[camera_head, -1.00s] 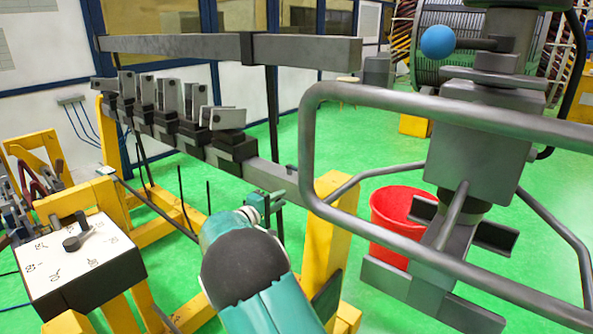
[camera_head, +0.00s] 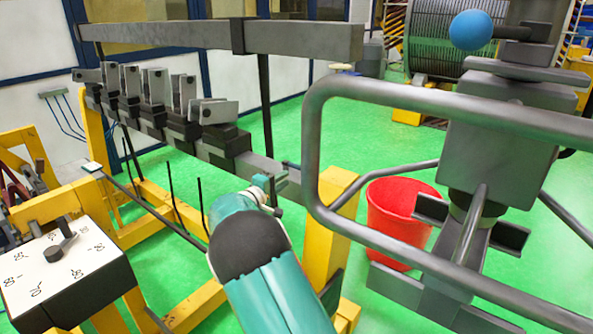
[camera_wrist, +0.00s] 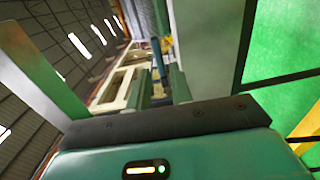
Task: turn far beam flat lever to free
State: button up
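A grey beam (camera_head: 283,182) carries a row of black clamp blocks with flat grey plates in the head view. The nearest plate (camera_head: 214,111) lies sideways, while the middle plates (camera_head: 153,86) stand upright. The far-end plate (camera_head: 87,75) is small and looks low and sideways. I cannot tell which plate is the named flat lever. My gripper (camera_head: 268,187) is in front of the beam's near end, to the right of and below the nearest plate, apart from the plates. In the wrist view my gripper (camera_wrist: 161,88) shows two fingers apart with nothing clearly held.
A long grey upper bar (camera_head: 180,36) runs above the plates. A grey tube frame (camera_head: 313,150) and a machine head with a blue ball (camera_head: 470,30) stand close on the right. A red bucket (camera_head: 400,215) is behind them. A numbered dial box (camera_head: 65,262) is at front left.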

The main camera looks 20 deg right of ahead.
aim_at(299, 169)
jog(key=x, duration=0.6)
jog(key=shift+d+r, duration=0.15)
jog(key=shift+d, duration=0.05)
jog(key=shift+d+r, duration=0.1)
jog(key=shift+d, duration=0.2)
jog(key=shift+w+d, duration=0.3)
jog(key=shift+w, duration=0.15)
jog(key=shift+s, duration=0.1)
grip_shut()
